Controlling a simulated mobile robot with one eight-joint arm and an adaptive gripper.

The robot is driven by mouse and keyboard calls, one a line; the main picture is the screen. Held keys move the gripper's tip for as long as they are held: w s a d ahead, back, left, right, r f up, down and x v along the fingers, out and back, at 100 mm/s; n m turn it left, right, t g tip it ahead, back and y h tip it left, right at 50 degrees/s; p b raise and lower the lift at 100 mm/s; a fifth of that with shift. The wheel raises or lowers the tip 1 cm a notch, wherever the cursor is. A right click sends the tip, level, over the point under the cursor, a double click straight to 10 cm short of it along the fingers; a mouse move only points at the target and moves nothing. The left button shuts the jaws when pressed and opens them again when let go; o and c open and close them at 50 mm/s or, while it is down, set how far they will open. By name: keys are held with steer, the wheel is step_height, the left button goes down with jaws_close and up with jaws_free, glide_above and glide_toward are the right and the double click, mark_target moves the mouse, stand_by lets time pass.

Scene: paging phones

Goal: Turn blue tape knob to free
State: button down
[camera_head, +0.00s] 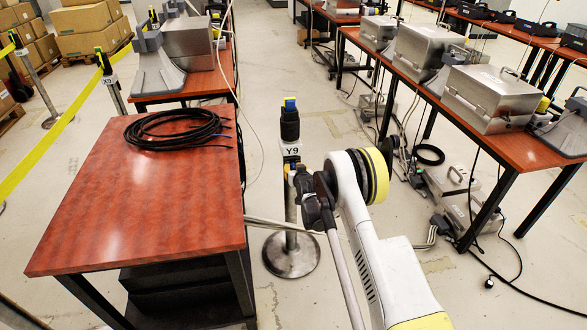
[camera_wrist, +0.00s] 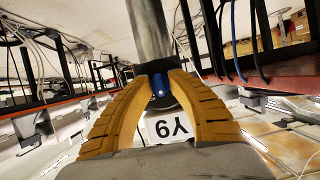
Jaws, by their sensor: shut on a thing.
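A barrier post (camera_head: 292,225) stands on a round base right of the near table, with a black head, a blue and yellow top and a white Y9 label (camera_head: 290,150). In the wrist view the label (camera_wrist: 168,127) appears upside down beside the grey post (camera_wrist: 149,32). My gripper (camera_head: 296,178) is at the post just below the label. In the wrist view my gripper's (camera_wrist: 158,78) two yellow ribbed fingers are closed around the small blue knob (camera_wrist: 158,86). The fingers partly cover the knob, and its turn position cannot be told.
A red-brown table (camera_head: 150,215) with coiled black cable (camera_head: 175,128) stands just left of the post. Metal cases (camera_head: 490,97) line a long table at right. Yellow tape (camera_head: 60,120) runs along the left side. Open floor lies behind the post.

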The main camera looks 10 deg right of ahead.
steer(key=n+h, duration=0.2)
steer(key=n, duration=0.1)
steer(key=shift+a+n+h, duration=0.1)
steer(key=shift+n+h, duration=0.2)
steer(key=shift+n, duration=0.1)
steer(key=shift+n+t+h, duration=0.3)
steer(key=shift+n+h, duration=0.5)
steer(key=shift+n, duration=0.5)
steer(key=c, duration=1.5)
jaws_free()
steer(key=shift+f, duration=0.1)
steer(key=v, duration=1.2)
